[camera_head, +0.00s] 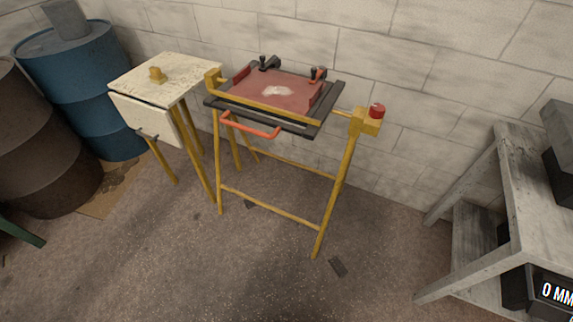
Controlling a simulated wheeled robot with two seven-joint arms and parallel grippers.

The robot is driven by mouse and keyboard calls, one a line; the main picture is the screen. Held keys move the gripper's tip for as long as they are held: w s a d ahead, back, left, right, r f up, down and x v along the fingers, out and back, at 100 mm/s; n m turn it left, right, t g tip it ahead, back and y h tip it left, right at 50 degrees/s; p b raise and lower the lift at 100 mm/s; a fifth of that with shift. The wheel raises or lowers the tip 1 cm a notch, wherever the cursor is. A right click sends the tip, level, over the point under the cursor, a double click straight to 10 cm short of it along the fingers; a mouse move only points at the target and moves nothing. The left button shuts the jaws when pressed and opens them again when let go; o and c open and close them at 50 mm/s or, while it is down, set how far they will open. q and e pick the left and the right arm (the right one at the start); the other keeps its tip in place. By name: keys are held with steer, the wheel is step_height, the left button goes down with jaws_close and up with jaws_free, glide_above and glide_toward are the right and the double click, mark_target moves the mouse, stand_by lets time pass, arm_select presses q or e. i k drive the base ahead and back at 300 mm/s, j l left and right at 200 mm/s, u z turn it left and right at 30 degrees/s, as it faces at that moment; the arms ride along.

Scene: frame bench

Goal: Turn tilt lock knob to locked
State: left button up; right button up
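A yellow frame bench (335,192) stands against the wall, carrying a dark tilting frame with a red plate (285,90) on it. A red knob (377,110) sits on the yellow block at the frame's right end; I take it for the tilt lock knob. Its locked or unlocked marking is too small to read. An orange-red handle bar (252,129) runs along the front left of the frame. Two dark clamps stand at the back, the left one black (269,63) and the right one with an orange part (317,76). Neither of my grippers shows.
A small white-topped table (182,75) with a yellow knob stands left of the bench. Blue (85,80) and brown (40,150) barrels stand at the far left. A grey shelf unit (500,240) stands at the right. The floor before the bench is mostly clear.

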mark_target(377, 111)
steer(key=z, duration=0.8)
